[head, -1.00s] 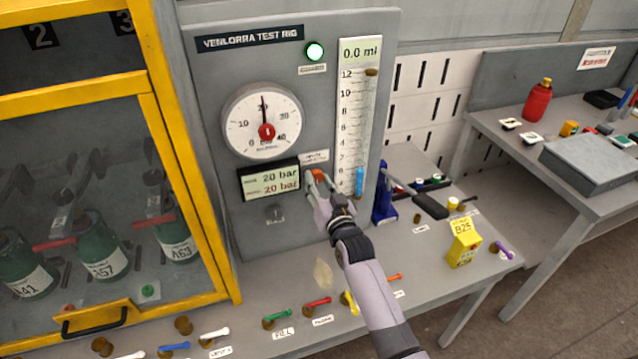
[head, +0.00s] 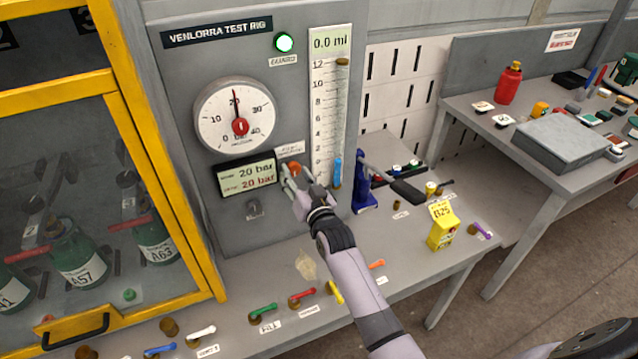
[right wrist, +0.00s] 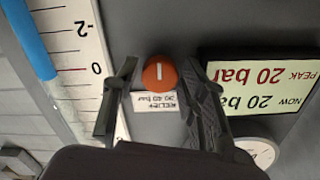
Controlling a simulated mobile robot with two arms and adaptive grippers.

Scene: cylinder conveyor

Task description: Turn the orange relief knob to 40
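The orange relief knob (head: 295,168) is on the grey test rig panel, below the gauge and right of the display. In the right wrist view the round knob (right wrist: 159,73) carries a short white mark, with a label reading relief 20-40 bar beside it. My right gripper (right wrist: 160,68) is open, with one finger on each side of the knob and a visible gap on both sides. In the head view its fingers (head: 292,172) partly cover the knob. The display (head: 247,178) reads 20 bar on both lines. The gauge (head: 235,116) needle points near 20. My left gripper is not in view.
A graduated tube (head: 329,120) with a blue part stands right of the knob. A dark blue lever device (head: 366,190) is beside it. Small coloured tools, labels and a yellow box (head: 442,227) lie on the bench. A yellow-framed cabinet (head: 150,180) stands left.

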